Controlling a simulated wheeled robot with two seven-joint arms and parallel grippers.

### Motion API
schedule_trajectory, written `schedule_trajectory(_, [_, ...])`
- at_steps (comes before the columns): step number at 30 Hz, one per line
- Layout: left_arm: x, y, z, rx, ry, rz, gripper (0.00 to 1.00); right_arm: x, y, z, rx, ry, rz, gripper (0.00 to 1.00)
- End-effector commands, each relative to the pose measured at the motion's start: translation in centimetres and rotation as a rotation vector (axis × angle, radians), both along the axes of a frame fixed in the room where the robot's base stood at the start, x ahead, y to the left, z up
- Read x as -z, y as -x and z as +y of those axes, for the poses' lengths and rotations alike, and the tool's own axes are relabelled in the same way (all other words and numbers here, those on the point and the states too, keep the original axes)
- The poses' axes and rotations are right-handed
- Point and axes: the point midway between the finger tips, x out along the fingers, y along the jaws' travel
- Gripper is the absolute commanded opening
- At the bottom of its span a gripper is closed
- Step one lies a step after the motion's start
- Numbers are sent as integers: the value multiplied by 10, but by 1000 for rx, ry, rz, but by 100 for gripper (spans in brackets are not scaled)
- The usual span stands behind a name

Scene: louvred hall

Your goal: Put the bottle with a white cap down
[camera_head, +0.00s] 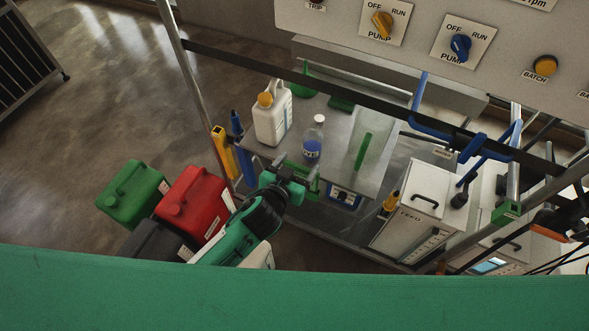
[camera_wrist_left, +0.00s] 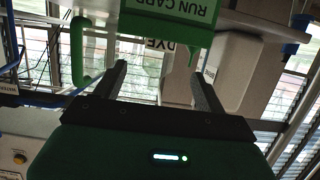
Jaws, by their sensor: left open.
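The bottle with a white cap (camera_head: 313,138) stands upright on the grey table top (camera_head: 335,118), near its front edge. My left gripper (camera_head: 298,178) is open at the front edge, just below the bottle in the head view. In the left wrist view, its two fingers (camera_wrist_left: 160,85) are spread apart with a pale upside-down label (camera_wrist_left: 157,50) beyond them, partly hidden by a green run card sign (camera_wrist_left: 170,20). I cannot tell whether the fingers touch the bottle. My right gripper is not in view.
A white jug with an orange cap (camera_head: 271,114) stands left of the bottle. A green upright piece (camera_head: 363,152) is to its right. Dark rails cross above the table. Green (camera_head: 134,194) and red (camera_head: 194,203) canisters stand at the left; white boxes (camera_head: 413,210) at the right.

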Motion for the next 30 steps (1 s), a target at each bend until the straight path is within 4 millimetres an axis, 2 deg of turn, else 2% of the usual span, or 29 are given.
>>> schedule_trajectory(5, [-3, 12, 5, 0, 0, 1, 73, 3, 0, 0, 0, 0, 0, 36])
schedule_trajectory(13, [-4, 14, 6, 0, 0, 1, 73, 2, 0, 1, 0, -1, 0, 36])
schedule_trajectory(17, [14, 12, 10, -6, -20, 26, 73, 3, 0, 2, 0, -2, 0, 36])
schedule_trajectory(20, [54, 10, 22, -19, -60, 83, 73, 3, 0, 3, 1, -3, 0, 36])
schedule_trajectory(23, [114, 15, 42, -35, -116, 172, 73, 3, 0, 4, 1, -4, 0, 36])
schedule_trajectory(24, [140, 19, 52, -43, -140, 212, 73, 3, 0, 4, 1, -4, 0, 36])
schedule_trajectory(26, [181, 28, 68, -53, -172, 274, 73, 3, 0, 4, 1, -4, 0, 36])
schedule_trajectory(27, [207, 37, 78, -59, -192, 317, 73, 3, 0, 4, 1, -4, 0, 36])
schedule_trajectory(30, [270, 65, 107, -76, -238, 424, 73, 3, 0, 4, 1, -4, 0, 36])
